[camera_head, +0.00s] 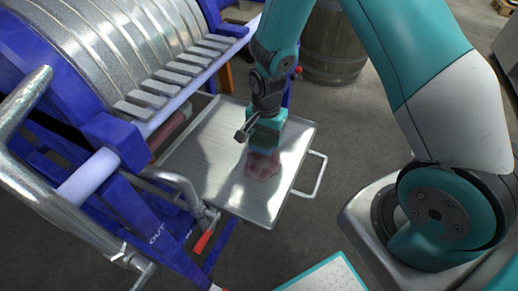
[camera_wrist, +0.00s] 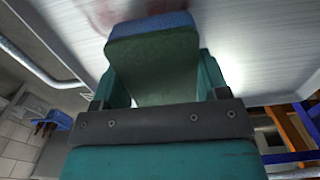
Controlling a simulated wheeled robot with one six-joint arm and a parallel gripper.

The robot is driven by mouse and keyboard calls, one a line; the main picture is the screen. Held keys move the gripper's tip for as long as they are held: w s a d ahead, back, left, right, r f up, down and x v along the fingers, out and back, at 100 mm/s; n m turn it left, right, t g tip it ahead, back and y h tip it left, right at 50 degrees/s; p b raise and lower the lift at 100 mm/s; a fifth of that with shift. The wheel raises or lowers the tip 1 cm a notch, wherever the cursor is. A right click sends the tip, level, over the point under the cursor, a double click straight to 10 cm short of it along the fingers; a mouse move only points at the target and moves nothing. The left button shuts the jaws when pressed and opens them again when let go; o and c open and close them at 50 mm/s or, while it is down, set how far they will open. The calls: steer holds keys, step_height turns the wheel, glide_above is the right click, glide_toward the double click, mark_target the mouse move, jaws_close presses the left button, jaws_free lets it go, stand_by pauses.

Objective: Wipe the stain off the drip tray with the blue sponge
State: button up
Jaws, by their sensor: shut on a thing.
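The drip tray (camera_head: 205,150) is a shallow metal tray beside the blue press frame. A reddish stain (camera_head: 262,166) lies on the tray floor, right of its middle; part of it also shows at the top of the wrist view (camera_wrist: 172,6). My gripper (camera_head: 266,134) is over the tray, just behind the stain in the head view. It is shut on the sponge (camera_wrist: 155,55), which has a blue face and a dark green body between the teal fingers. The blue face is toward the tray. I cannot tell whether it touches the tray.
The blue press with its ribbed metal drum (camera_head: 130,45) stands along the left. A tap with a red handle (camera_head: 203,243) is at the tray's near left corner. A wire handle (camera_head: 318,175) sticks out right of the tray. A wooden barrel (camera_head: 335,45) stands behind.

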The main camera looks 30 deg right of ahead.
steer(key=shift+r+p, duration=2)
steer(key=shift+r, duration=0.6)
